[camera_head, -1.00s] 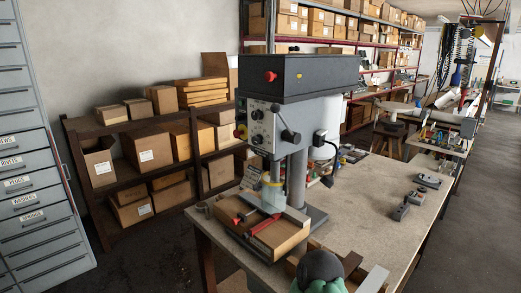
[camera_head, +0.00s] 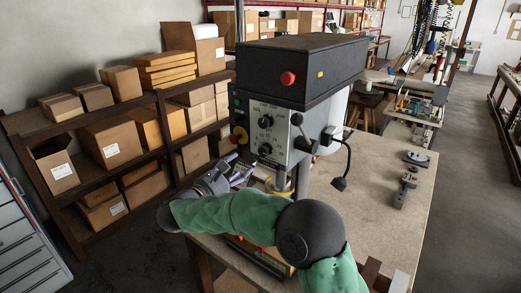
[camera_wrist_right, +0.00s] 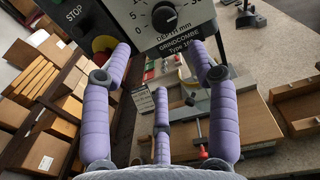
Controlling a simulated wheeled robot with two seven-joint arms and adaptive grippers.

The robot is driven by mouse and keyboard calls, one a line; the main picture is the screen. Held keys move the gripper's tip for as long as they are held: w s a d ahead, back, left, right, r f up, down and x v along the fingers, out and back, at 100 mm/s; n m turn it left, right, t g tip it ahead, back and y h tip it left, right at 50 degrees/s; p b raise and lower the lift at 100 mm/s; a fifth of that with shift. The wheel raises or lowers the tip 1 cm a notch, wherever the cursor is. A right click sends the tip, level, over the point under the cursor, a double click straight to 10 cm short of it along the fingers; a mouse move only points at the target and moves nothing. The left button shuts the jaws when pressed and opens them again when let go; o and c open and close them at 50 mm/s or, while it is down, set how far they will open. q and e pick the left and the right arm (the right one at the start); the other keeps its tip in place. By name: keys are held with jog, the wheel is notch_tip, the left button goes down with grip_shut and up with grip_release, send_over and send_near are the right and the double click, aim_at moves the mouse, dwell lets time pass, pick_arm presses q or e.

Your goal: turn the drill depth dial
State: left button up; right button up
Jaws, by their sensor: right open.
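The drill depth dial (camera_head: 265,149) is the lower dark knob on the grey front panel of the drill press (camera_head: 302,70). In the right wrist view the dial (camera_wrist_right: 164,18) is a black knob with a white pointer line, above "DEPTH mm" lettering. My right gripper (camera_head: 238,172) is at the lower left of the panel, its purple fingers pointing toward it. In the right wrist view the open gripper (camera_wrist_right: 160,62) has spread fingers with nothing between them; the dial is beyond the fingertips, apart from them. My left gripper is not in view.
A red button (camera_head: 288,78) sits on the press head. A lever (camera_head: 302,134) sticks out right of the dials. A yellow-ringed stop button (camera_wrist_right: 104,44) is left of the dial. A wooden board (camera_wrist_right: 210,135) lies below. The bench (camera_head: 365,185) is mostly clear at right.

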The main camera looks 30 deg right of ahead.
aim_at(262, 151)
jog(key=shift+m+g, duration=0.3)
jog(key=shift+m, duration=0.3)
jog(key=x, duration=0.3)
jog(key=p+x, duration=0.1)
jog(key=x, duration=0.3)
jog(key=r+x, duration=0.1)
jog(key=x, duration=0.2)
jog(key=shift+s+d+p, duration=0.15)
jog(key=shift+d+p, duration=0.15)
jog(key=shift+d, duration=0.2)
jog(key=c, duration=1.1)
